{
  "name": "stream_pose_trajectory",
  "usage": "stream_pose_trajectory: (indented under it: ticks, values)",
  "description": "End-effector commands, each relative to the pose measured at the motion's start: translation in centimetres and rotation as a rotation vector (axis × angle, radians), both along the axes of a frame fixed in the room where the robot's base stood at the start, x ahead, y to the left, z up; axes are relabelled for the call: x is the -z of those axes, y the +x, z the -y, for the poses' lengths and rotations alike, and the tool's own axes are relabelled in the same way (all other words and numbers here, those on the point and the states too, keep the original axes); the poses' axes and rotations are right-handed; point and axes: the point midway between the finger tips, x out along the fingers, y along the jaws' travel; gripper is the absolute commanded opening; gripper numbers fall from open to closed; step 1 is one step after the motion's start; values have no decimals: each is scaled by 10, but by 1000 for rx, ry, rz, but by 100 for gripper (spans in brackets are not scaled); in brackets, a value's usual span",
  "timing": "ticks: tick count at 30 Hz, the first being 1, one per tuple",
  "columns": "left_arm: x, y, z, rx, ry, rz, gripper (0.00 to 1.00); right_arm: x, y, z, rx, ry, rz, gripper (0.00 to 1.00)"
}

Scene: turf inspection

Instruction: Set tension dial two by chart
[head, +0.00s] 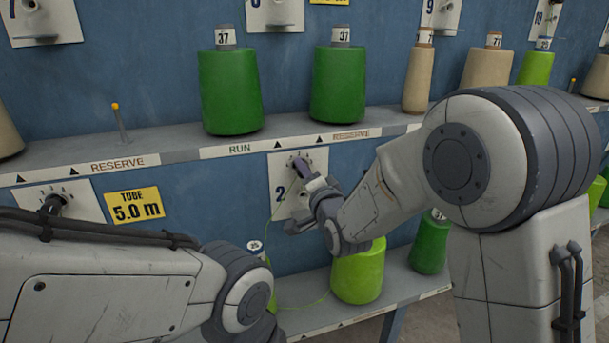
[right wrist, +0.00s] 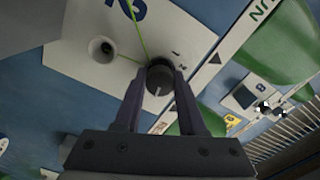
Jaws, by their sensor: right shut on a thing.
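The white plate marked 2 (head: 282,182) is on the blue wall under the RUN label; it also shows in the right wrist view (right wrist: 88,72). Its dark dial knob (right wrist: 160,76) has a pale line on its face; the setting cannot be read. My right gripper (head: 303,170) is at this plate, and in the right wrist view its fingers (right wrist: 158,84) are shut on the knob from both sides. In the head view the gripper hides most of the knob. My left arm enters at the lower left, with its gripper out of sight.
Green cones (head: 229,92) stand on the upper shelf (head: 180,143). A lime cone (head: 359,273) stands on the lower shelf, below my right gripper. A thin green thread (right wrist: 139,32) runs past the dial. A yellow TUBE 5.0 m label (head: 134,204) is at the left.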

Motion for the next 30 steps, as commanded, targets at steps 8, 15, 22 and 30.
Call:
stream_pose_trajectory:
  ticks: [8,15,22,30]
  values:
    - [1,0,0,0,0,0,50,1,0,0,0,20,-8,0]
    - [1,0,0,0,0,0,50,1,0,0,0,19,-9,0]
    - [1,0,0,0,0,0,50,0,0,0,0,18,-7,70]
    - [0,0,0,0,0,0,50,0,-6,2,0,18,-7,70]
